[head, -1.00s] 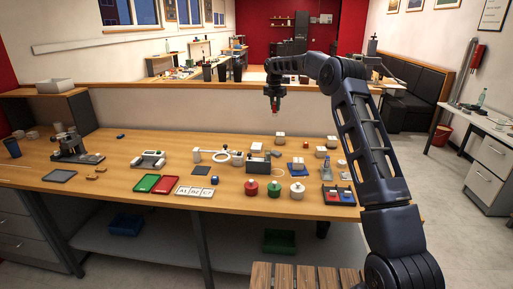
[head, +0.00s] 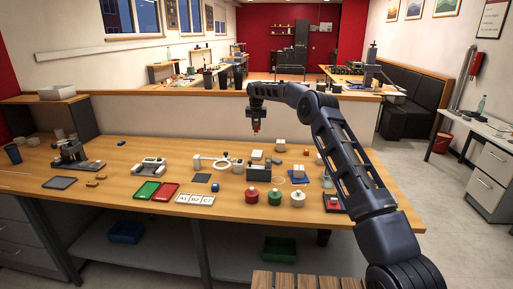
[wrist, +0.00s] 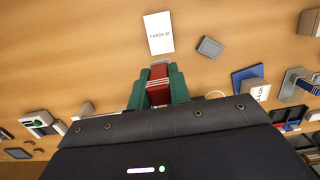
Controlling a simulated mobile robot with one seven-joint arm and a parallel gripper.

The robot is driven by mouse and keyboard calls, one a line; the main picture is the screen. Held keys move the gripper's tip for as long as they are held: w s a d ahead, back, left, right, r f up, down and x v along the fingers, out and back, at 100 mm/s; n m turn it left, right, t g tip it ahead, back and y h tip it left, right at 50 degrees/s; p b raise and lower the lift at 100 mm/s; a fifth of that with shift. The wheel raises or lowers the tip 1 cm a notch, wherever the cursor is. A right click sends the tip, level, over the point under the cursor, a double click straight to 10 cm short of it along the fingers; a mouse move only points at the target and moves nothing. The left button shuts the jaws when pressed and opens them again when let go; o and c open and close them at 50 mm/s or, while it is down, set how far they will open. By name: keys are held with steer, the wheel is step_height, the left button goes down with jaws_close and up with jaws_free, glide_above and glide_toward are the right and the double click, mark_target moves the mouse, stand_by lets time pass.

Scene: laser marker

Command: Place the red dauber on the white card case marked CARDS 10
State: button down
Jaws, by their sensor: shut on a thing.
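The red dauber (wrist: 158,83) is held between the green fingertips of my gripper (wrist: 157,86) in the wrist view. In the head view my gripper (head: 256,128) hangs above the back part of the workbench, with red at its tip. A white case (wrist: 159,33) lies just beyond the fingertips in the wrist view. Its label reads CARDS with a number too small to read surely. In the head view it appears to be the white box (head: 257,155) below my gripper. The dauber is apart from the case, and its underside is hidden.
A small grey block (wrist: 209,47) lies right of the case. A blue tray (wrist: 243,77) bearing another white case is farther right. Another white box (head: 280,145) stands behind. Red (head: 252,196), green (head: 274,197) and white-topped (head: 297,198) pots stand in front.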

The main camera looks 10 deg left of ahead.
step_height(320, 180, down, 12)
steer(key=shift+f, duration=0.2)
stand_by(0.4)
steer(key=shift+f, duration=0.15)
steer(key=c, duration=1.3)
jaws_free()
